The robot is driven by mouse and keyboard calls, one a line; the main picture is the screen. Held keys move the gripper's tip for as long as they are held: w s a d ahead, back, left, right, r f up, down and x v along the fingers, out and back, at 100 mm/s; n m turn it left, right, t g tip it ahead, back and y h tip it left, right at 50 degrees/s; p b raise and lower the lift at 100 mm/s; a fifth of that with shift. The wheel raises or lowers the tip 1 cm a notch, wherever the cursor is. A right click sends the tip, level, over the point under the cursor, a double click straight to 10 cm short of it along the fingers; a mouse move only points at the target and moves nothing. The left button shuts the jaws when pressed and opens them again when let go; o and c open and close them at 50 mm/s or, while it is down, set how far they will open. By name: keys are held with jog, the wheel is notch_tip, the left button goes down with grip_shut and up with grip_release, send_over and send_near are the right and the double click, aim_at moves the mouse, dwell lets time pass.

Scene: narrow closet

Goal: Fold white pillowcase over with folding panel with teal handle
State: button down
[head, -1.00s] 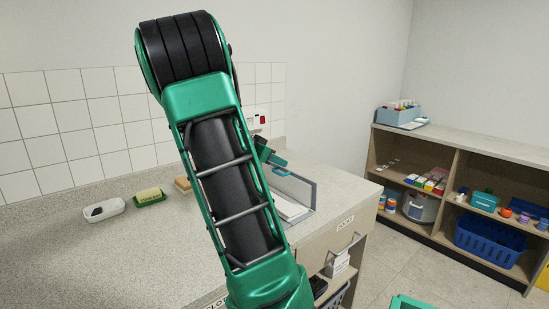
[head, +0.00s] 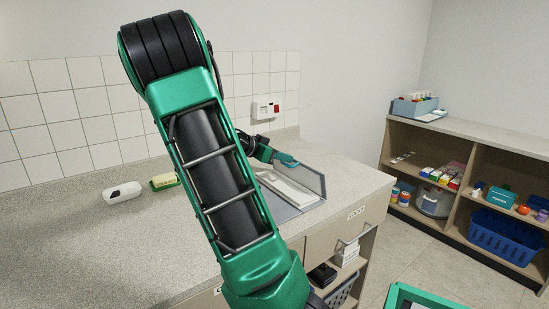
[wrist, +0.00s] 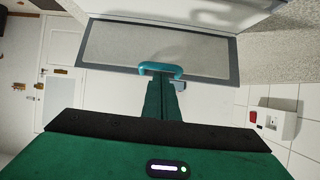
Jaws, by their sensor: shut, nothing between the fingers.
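The white pillowcase (head: 287,190) lies on the grey folding board at the right end of the counter. The folding panel (head: 312,182) stands raised along the far right side of the pillowcase; its grey frame and pale centre show in the wrist view (wrist: 150,48). Its teal handle (wrist: 160,68) is on the panel edge closest to my gripper. My gripper (wrist: 162,82) is shut and empty, with its fingertips at the handle; whether they touch cannot be told. In the head view my gripper (head: 272,156) is partly hidden behind my arm.
A white dish (head: 122,193) and a green tray with a yellow block (head: 165,181) sit on the counter to the left. A wall box (head: 266,109) is behind the board. Shelves (head: 470,170) with bins stand at right. The counter's left front is clear.

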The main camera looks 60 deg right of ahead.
jog(key=shift+w+a+f, duration=0.3)
jog(key=shift+a+f, duration=0.2)
jog(key=shift+a, duration=0.35)
jog(key=shift+a+f, duration=0.15)
